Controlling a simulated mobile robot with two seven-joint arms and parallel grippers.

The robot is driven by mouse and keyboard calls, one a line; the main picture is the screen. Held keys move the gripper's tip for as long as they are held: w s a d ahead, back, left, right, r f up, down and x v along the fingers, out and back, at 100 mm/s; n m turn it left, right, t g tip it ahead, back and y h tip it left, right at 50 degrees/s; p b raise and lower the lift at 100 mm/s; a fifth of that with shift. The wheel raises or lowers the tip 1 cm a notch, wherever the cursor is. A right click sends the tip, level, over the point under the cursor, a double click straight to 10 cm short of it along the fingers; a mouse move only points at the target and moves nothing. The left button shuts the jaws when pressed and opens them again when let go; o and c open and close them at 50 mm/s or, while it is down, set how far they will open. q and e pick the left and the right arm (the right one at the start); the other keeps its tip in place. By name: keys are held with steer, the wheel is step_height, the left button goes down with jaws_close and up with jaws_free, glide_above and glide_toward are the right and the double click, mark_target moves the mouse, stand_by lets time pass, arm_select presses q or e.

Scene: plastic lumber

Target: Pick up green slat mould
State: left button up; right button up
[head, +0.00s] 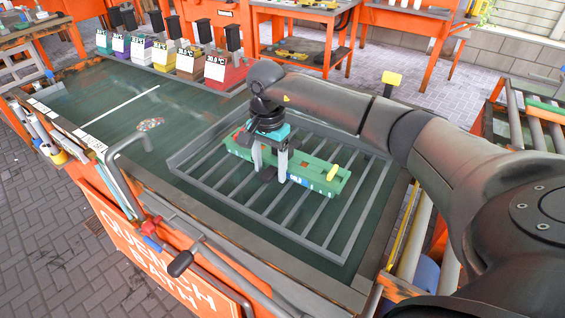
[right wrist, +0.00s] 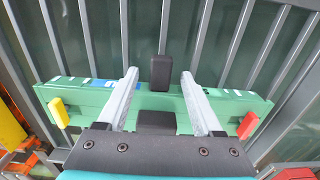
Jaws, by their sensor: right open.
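The green slat mould (head: 310,174) is a long green bar lying on a grey slatted rack in the head view. It has a yellow tab at its right end and a red one at its left end. My right gripper (head: 270,174) is over its middle from above. In the right wrist view the mould (right wrist: 232,105) runs across the picture, and the two pale fingers of my right gripper (right wrist: 160,82) are apart, reaching across it. A black block shows between the fingertips. Whether the fingers touch the mould I cannot tell. My left gripper is not in view.
The grey rack (head: 345,232) sits in the dark green quench bath, whose orange front panel (head: 150,255) faces the paved floor. A bent grey pipe (head: 116,170) with a handle stands at the near left edge. Several coloured bins (head: 188,62) line the far edge.

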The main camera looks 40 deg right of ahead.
steer(key=shift+f, duration=0.15)
jaws_close()
stand_by(0.4)
stand_by(0.9)
steer(key=shift+w, duration=0.15)
